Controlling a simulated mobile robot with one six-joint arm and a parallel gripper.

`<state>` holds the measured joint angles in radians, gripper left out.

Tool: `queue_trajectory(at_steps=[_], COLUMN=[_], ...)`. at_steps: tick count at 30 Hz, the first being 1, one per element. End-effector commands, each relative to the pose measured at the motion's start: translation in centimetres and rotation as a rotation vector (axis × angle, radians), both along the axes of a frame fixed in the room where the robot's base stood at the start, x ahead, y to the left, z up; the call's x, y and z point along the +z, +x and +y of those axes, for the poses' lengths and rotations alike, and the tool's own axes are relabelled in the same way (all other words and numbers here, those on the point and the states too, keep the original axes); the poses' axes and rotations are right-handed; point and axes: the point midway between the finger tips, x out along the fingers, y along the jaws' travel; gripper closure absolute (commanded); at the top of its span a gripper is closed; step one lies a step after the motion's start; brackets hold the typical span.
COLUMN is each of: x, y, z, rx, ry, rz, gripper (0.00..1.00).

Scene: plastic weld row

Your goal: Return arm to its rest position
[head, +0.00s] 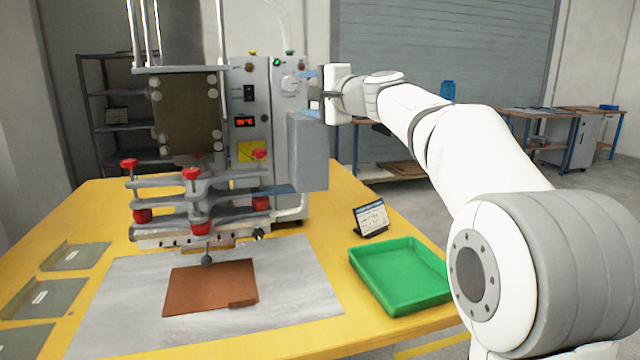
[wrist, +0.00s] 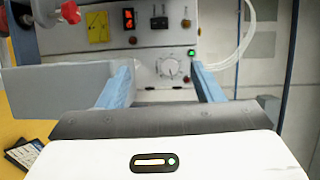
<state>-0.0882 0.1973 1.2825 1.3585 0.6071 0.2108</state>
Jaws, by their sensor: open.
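My gripper (head: 312,94) is raised at the right side of the welding machine (head: 268,110), in front of its control panel. In the wrist view its two blue fingers (wrist: 160,88) stand apart with nothing between them. Behind them are the panel's round dial (wrist: 172,68), a green-lit button and a red display (wrist: 129,19). A grey box (head: 308,150) on the machine is close below the fingers in the head view and at the left in the wrist view. My white arm reaches in from the right.
A yellow table (head: 330,335) carries a green tray (head: 400,275), a small display stand (head: 371,218), a brown sheet (head: 210,288) on a grey mat (head: 120,310), and grey plates (head: 75,257) at left. Red-knobbed clamps (head: 198,190) stand mid-table. Space above the green tray is open.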

Motion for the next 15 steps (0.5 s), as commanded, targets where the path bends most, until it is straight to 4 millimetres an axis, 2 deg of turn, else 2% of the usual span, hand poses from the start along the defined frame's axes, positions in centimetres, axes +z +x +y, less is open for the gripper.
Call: queue_trajectory(at_steps=[8,11,15], x=[-1.5,-2.6,-4.6], y=[-3.6,-5.5,-9.5], z=[-1.2,-2.0,-3.5], rx=[0.018,0.033,0.07], ry=[-0.215,-0.316,-0.499], rz=[0.054,0.081,0.136], gripper=[0.4,0.4,0.4])
